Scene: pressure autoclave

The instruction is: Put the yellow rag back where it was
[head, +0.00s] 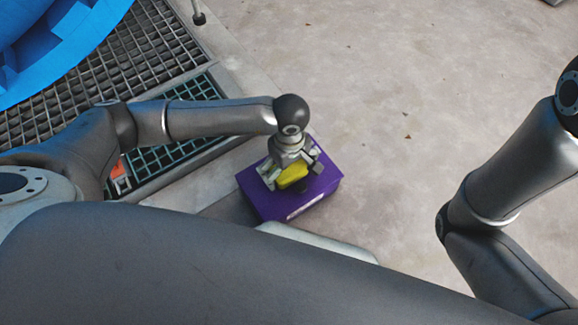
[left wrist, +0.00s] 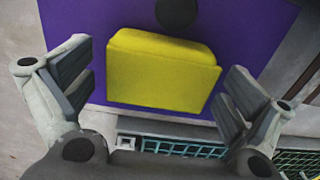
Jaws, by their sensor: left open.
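The yellow rag (head: 292,176) lies on top of a purple box (head: 262,203) in the head view. In the left wrist view the rag (left wrist: 162,72) is a folded yellow block on the purple surface (left wrist: 64,22). My left gripper (head: 287,180) is over the box, its fingers on either side of the rag. In the left wrist view the left gripper (left wrist: 158,92) is open, with a gap between each finger and the rag. My right arm shows at the right of the head view, but its gripper is out of view.
A dark round knob (left wrist: 176,10) sits on the purple surface beyond the rag. A metal grating (head: 130,75) and a large blue round structure (head: 50,40) are at the upper left. Concrete floor (head: 420,110) is open to the right of the box.

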